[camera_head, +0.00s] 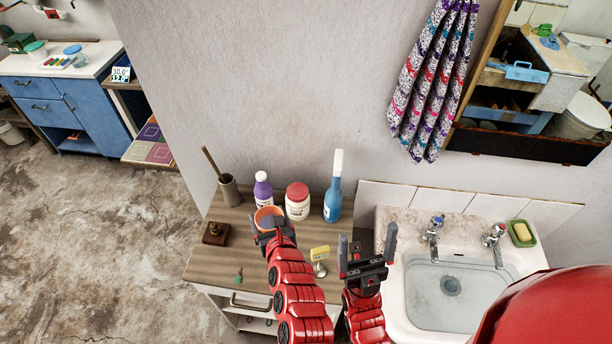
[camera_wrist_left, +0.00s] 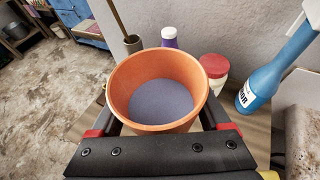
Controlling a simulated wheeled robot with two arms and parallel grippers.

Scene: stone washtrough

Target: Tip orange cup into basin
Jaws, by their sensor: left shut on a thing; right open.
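The orange cup (camera_head: 267,213) is over the wooden counter top in the head view, in front of the bottles. My left gripper (camera_head: 270,228) is shut on it. In the left wrist view the orange cup (camera_wrist_left: 157,75) looks upright, with a purple-grey content or bottom inside. I cannot tell whether its base touches the counter. The basin (camera_head: 447,290) is white, at the lower right of the head view, with a dark drain. My right gripper (camera_head: 367,250) is open and empty, between the counter and the basin's left edge. The basin is partly hidden by my red body.
Behind the cup stand a purple bottle (camera_head: 263,188), a red-lidded jar (camera_head: 298,200) and a blue bottle (camera_head: 333,190). A brush holder (camera_head: 230,189) stands left of them. A yellow-topped item (camera_head: 319,260) is right of my left arm. Two taps (camera_head: 433,230) and a soap dish (camera_head: 522,233) line the basin's back.

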